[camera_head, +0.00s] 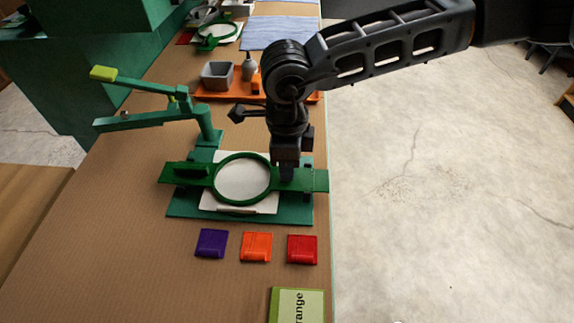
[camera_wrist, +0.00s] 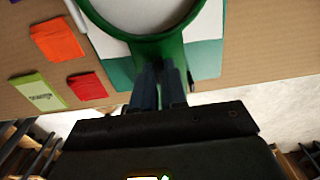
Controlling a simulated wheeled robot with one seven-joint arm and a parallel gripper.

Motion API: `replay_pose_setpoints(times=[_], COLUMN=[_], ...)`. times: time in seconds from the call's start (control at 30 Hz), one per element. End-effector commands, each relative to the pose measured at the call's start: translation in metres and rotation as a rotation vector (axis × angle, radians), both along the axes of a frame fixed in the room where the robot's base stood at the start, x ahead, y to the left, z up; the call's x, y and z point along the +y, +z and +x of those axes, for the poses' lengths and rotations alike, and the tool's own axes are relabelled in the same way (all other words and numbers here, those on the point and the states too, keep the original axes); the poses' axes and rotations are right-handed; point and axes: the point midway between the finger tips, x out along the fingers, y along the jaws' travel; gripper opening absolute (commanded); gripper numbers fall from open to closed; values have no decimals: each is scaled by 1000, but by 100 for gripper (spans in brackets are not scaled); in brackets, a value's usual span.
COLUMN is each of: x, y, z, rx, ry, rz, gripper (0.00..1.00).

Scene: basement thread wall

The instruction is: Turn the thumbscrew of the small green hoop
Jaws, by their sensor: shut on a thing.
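The green hoop (camera_head: 215,187) lies flat around white cloth on a green stand (camera_head: 185,211) near the table's right edge. It fills the top of the wrist view (camera_wrist: 172,45). My gripper (camera_head: 286,178) points down at the hoop's right side. In the wrist view my gripper's fingers (camera_wrist: 159,68) are close together at the hoop's outer rim, shut on a small part there. That part sits where the thumbscrew would be, but the fingers hide it and I cannot make out its shape.
Purple (camera_head: 211,243), orange (camera_head: 256,247) and red (camera_head: 302,249) packets lie in front of the stand, with a green booklet (camera_head: 298,305) nearer. A green lever arm (camera_head: 150,119) rises at left. An orange tray (camera_head: 212,94) with a grey bin (camera_head: 217,75) stands behind. Another green hoop (camera_head: 214,35) lies farther back.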

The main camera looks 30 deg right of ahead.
Motion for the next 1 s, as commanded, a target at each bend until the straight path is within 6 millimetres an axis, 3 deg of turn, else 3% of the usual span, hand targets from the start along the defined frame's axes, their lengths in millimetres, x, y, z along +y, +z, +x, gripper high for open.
replay_pose_setpoints(times=[0.33,0.37,0.6,0.87,1.0], x=[0,0,0,0,-1], y=[0,0,0,1,13], z=[0,0,0,0,1], rx=[1,1,0,-1,-2], ry=[-1,-1,-1,0,-1], rz=[-1,-1,0,-1,0], gripper=[0,15,38,38,38])
